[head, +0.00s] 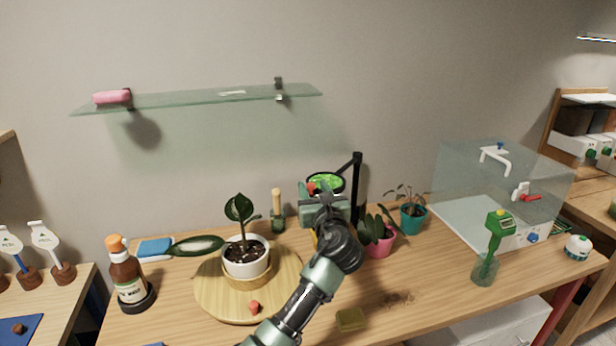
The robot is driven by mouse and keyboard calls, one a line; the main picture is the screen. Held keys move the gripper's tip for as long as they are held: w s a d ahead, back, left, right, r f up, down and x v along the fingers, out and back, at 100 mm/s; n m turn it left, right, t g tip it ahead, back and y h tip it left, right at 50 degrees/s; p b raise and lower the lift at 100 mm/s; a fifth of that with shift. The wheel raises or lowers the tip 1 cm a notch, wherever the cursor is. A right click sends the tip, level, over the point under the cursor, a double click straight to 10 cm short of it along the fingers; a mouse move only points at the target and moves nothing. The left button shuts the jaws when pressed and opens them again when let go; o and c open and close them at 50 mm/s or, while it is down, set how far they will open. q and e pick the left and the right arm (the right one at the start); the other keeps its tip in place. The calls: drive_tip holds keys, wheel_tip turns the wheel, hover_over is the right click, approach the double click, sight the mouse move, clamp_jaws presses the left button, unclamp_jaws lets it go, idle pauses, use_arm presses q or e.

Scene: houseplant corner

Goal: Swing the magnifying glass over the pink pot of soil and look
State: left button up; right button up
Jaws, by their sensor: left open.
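The magnifying glass (326,178) is a round lens with a dark rim, showing green through it, on a black jointed stand (357,188) at the back of the table. The pink pot (381,246) stands right of my left forearm, below and right of the lens. Dark leaves rise from it, and its soil is hard to make out. My left gripper (318,192) is at the lens's lower edge in the picture. It is open; whether it touches the rim cannot be told. The hand hides part of the lens. My right gripper is out of view.
A white pot (246,262) with a plant stands on a round wooden board (212,293). A brown bottle (126,277) is at left. A teal pot (413,218) and a clear case (470,180) are right. A glass shelf (200,98) hangs above.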

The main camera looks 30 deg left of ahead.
sight(310, 184)
use_arm(q)
drive_tip(key=x, duration=0.6)
drive_tip(key=shift+f+p, duration=0.3)
drive_tip(key=shift+s+r, duration=0.1)
drive_tip(key=shift+r, duration=0.05)
drive_tip(key=shift+d, duration=0.1)
clamp_jaws()
idle(0.8)
